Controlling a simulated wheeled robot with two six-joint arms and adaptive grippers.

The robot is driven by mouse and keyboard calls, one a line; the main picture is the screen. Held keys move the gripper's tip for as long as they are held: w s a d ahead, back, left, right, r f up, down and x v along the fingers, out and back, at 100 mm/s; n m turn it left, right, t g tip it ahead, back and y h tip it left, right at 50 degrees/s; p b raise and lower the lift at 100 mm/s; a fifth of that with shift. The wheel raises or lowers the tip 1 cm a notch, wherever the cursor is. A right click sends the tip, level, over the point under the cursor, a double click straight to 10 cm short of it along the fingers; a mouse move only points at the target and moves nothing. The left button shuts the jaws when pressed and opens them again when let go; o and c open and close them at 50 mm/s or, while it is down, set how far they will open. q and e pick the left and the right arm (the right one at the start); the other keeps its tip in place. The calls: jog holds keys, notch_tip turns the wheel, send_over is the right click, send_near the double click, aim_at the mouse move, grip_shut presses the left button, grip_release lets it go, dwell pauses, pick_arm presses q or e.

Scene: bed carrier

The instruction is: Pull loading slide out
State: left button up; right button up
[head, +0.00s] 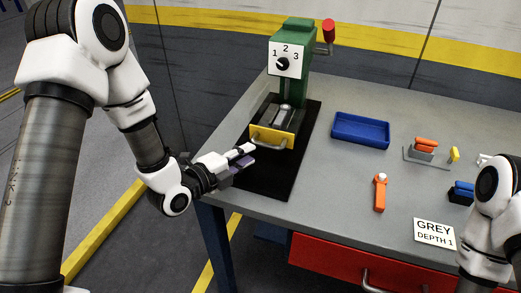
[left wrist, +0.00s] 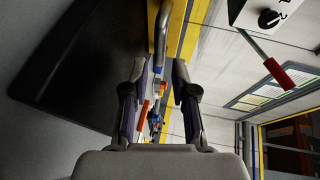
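The loading slide (head: 286,142) is a yellow-fronted tray with a grey bar handle (head: 266,143), low on the front of a green press (head: 291,89). The handle also shows as a bent grey bar at the top of the left wrist view (left wrist: 160,32). My left gripper (head: 249,156) is just in front of and below the handle in the head view. Its two fingers are apart in the left wrist view (left wrist: 158,75), with nothing clasped between them. The handle appears ahead of the fingertips; I cannot tell whether they touch. My right gripper is out of view.
The press stands on a black mat (head: 262,180) with bare mat before the slide. A red-knobbed lever (head: 328,33) is at its right. A blue tray (head: 360,131), an orange tool (head: 380,193) and a GREY DEPTH 1 card (head: 435,234) lie to the right on the grey table.

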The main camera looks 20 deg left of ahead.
aim_at(264, 147)
pick_arm(q)
jog(key=x, duration=0.6)
jog(key=shift+s+p, duration=0.1)
jog(key=shift+p, duration=0.25)
jog(key=shift+c, duration=0.4)
grip_shut()
jog(key=shift+f, duration=0.1)
